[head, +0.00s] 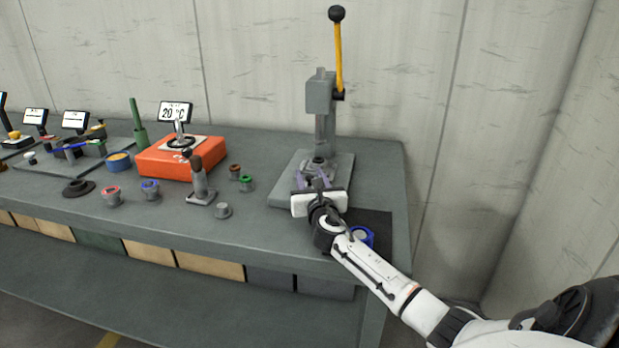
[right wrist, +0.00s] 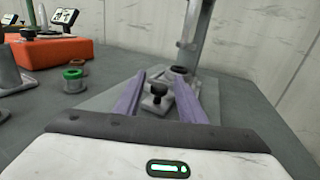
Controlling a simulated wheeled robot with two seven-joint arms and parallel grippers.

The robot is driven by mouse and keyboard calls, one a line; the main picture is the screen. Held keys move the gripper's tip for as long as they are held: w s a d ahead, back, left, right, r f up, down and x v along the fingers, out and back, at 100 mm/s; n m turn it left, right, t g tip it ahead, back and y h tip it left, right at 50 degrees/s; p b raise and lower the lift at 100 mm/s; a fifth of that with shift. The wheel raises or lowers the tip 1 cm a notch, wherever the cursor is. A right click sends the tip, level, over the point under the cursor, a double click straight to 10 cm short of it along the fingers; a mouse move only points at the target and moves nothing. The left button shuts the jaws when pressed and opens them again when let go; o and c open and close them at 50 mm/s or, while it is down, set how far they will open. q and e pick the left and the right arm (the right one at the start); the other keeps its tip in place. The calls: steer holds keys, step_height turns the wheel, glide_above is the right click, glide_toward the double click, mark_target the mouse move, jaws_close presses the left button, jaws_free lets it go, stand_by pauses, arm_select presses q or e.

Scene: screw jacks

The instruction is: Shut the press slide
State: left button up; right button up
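The grey arbor press (head: 320,105) stands at the right end of the bench, its yellow lever (head: 339,58) with a black ball pointing up. Its slide is a small grey plate with a black knob (right wrist: 156,92) low at the front of the press base (head: 340,165). My right gripper (head: 318,180) is at the front of the base; in the right wrist view its purple fingers (right wrist: 166,98) are spread apart, one on either side of the knob, with a gap to it. A dark ring (right wrist: 180,70) sits behind the knob under the press column. My left gripper is out of view.
A blue ring-shaped part (head: 361,237) lies on a dark mat (head: 378,222) beside my right wrist. Left of the press are small green (head: 247,184) and brown-topped parts, a toggle clamp (head: 200,185) and an orange heater (head: 180,157). The wall is close behind.

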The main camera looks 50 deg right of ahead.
steer(key=v, duration=1)
steer(key=shift+s+a+p, duration=0.1)
steer(key=shift+s+p, duration=0.05)
steer(key=shift+p, duration=0.2)
